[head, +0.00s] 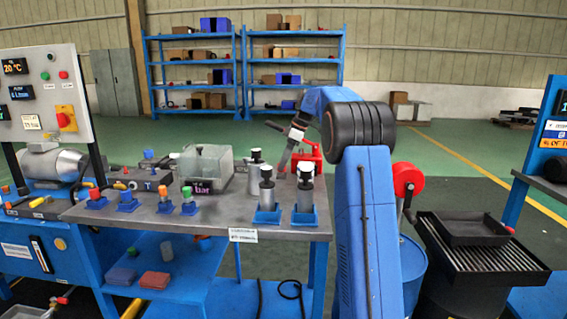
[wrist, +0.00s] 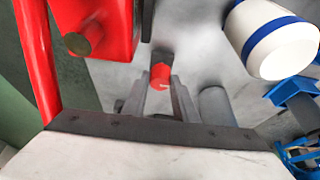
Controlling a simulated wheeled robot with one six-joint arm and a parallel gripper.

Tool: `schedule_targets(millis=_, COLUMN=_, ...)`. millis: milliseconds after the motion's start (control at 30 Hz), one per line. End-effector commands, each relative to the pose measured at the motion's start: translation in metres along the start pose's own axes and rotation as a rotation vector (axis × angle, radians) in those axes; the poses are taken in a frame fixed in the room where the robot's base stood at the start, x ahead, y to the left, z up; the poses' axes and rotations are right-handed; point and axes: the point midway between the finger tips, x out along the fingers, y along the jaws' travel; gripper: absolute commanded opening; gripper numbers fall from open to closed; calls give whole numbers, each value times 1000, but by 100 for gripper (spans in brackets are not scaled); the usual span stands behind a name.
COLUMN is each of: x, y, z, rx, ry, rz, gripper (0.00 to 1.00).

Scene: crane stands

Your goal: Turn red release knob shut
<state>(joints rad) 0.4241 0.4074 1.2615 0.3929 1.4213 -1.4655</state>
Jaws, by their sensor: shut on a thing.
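The red release knob (wrist: 160,74) is small and round, with a pale mark on its near side. In the wrist view it sits between the fingertips of my gripper (wrist: 161,84), with one grey finger on each side. My gripper is shut on it. A red body (wrist: 100,25) with a dark round end is just to the left of the knob. In the head view my gripper (head: 283,168) reaches down to the bench beside the red unit (head: 309,157); the knob itself cannot be made out there.
A white cylinder with a blue band (wrist: 272,40) lies close on the right in the wrist view. On the bench (head: 225,220), black-capped cylinders (head: 267,190) in blue holders stand in front of my gripper. A clear-covered box (head: 206,165) is to the left.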

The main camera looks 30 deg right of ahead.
Motion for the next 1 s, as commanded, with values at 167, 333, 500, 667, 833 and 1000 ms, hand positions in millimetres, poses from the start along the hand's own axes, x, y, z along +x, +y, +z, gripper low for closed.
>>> schedule_targets(millis=167, x=0, y=0, z=1, rx=0, ry=-1, rz=0, gripper=45)
schedule_targets(millis=333, x=0, y=0, z=0, rx=0, ry=-1, rz=0, gripper=45)
schedule_targets(millis=500, x=-7, y=0, z=0, rx=0, ry=0, rz=2, gripper=45)
schedule_targets(millis=667, x=-30, y=1, z=1, rx=0, ry=0, rz=4, gripper=45)
schedule_targets(millis=833, x=-63, y=1, z=1, rx=0, ry=0, rz=4, gripper=45)
schedule_targets(millis=1000, x=-98, y=1, z=1, rx=1, ry=0, rz=4, gripper=45)
